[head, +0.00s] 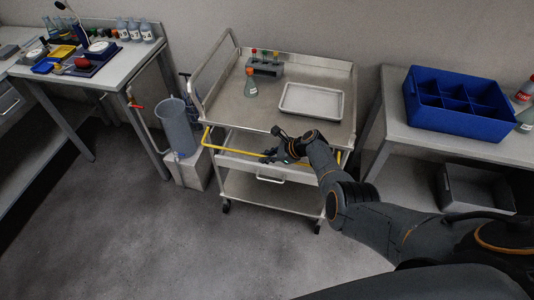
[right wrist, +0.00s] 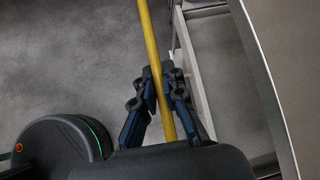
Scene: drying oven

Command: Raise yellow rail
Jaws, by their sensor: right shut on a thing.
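The yellow rail (head: 236,152) runs along the front of the metal cart (head: 325,73), just below its top shelf's front edge. In the right wrist view the yellow rail (right wrist: 151,40) passes lengthwise between the fingers. My right gripper (head: 270,155) is at the middle of the rail and shut on it; its two dark fingers also show in the right wrist view (right wrist: 162,92). My arm hides part of the rail's right side. My left gripper is not in view.
On the cart's top stand a flask (head: 250,87), a tube rack (head: 265,68) and a shallow tray (head: 311,101). A drawer (head: 258,173) sits below the rail. A blue divided crate (head: 460,104) is on the right table. Floor in front is clear.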

